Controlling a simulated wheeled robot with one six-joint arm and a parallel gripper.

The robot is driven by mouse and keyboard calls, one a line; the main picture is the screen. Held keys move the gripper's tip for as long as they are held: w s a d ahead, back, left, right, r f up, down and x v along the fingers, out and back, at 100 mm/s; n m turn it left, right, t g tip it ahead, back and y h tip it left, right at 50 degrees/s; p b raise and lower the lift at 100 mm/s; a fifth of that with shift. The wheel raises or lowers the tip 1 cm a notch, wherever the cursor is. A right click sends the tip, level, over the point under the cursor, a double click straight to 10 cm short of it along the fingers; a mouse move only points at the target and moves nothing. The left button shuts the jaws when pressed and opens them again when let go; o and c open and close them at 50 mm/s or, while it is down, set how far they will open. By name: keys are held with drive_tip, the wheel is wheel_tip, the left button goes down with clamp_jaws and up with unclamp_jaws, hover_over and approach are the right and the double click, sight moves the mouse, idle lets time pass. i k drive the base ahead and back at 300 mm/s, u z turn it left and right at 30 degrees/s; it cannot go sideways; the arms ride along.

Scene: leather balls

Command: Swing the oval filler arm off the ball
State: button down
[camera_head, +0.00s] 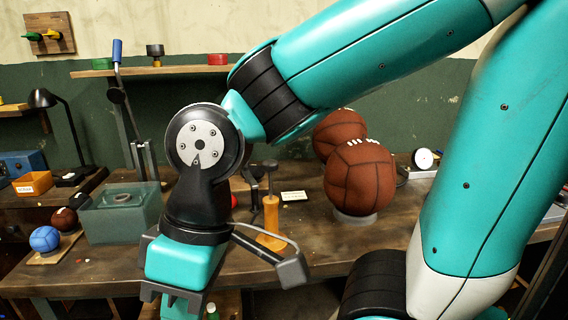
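Two large brown leather balls are on the bench right of my wrist. The front one (360,178) has white lacing and rests on a pale ring; the other (339,133) is partly hidden behind it. A small dark oval ball (64,219) lies at the far left. I cannot make out for certain which part is the oval filler arm. A dark metal fixture (258,172) shows partly behind my wrist. My gripper (180,303) hangs low in front of the bench edge; its fingertips are cut off or hidden, so its opening is unclear. No held thing is visible.
A tall blue-handled lever (117,52) stands behind a translucent green box (121,213). A blue ball (44,239) sits at left. A wooden-handled tool (271,214) stands near my wrist. A white dial (424,158) is at right. My arm covers much of the view.

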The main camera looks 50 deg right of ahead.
sight(250, 174)
drive_tip(key=z, duration=0.4)
drive_tip(key=k, duration=0.85)
drive_tip(key=u, duration=0.6)
drive_tip(key=i, duration=1.85)
drive_tip(key=z, duration=0.6)
